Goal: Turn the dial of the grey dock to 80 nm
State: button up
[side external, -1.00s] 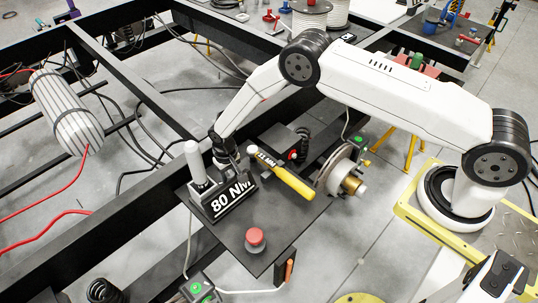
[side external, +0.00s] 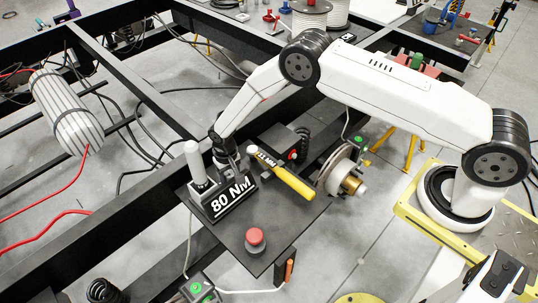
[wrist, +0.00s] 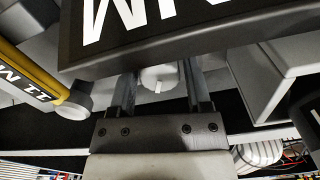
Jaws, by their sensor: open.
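The grey dock (side external: 199,190) stands on the dark bench plate, with a black sign reading 80 NM (side external: 232,197) along its front. My gripper (side external: 228,158) is low behind the sign, beside the dock's upright pale cylinder (side external: 194,162). In the wrist view the dial (wrist: 158,78), a pale round knob with a raised ridge, lies between the two open fingers of my gripper (wrist: 160,84). Gaps show on both sides of the knob. The sign (wrist: 165,30) covers the top of that view and hides the fingertips' far ends. In the side view the dial is hidden.
A yellow-handled torque wrench (side external: 286,179) marked 11 NM lies right of the sign; its handle (wrist: 35,78) also shows in the wrist view. A red push button (side external: 255,240) stands at the plate's front. A brake disc hub (side external: 342,177) is at the right. Cables hang around the chassis.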

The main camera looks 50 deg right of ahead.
aim_at(230, 172)
jog(key=shift+r, duration=0.2)
jog(key=shift+r, duration=3.7)
jog(key=shift+d+r, duration=0.2)
jog(key=shift+r, duration=0.25)
jog(key=s+d+r+n+t, duration=0.1)
jog(key=s+d+r, duration=0.4)
jog(key=s+r, duration=0.25)
jog(key=s+d+r+t, duration=0.1)
jog(key=s+d+r, duration=0.45)
jog(key=r, duration=0.35)
jog(key=s+d+r+n, duration=0.1)
jog(key=s+d+r, duration=0.1)
jog(key=s, duration=0.8)
jog(key=shift+r+t, duration=0.15)
jog(key=shift+t, duration=0.15)
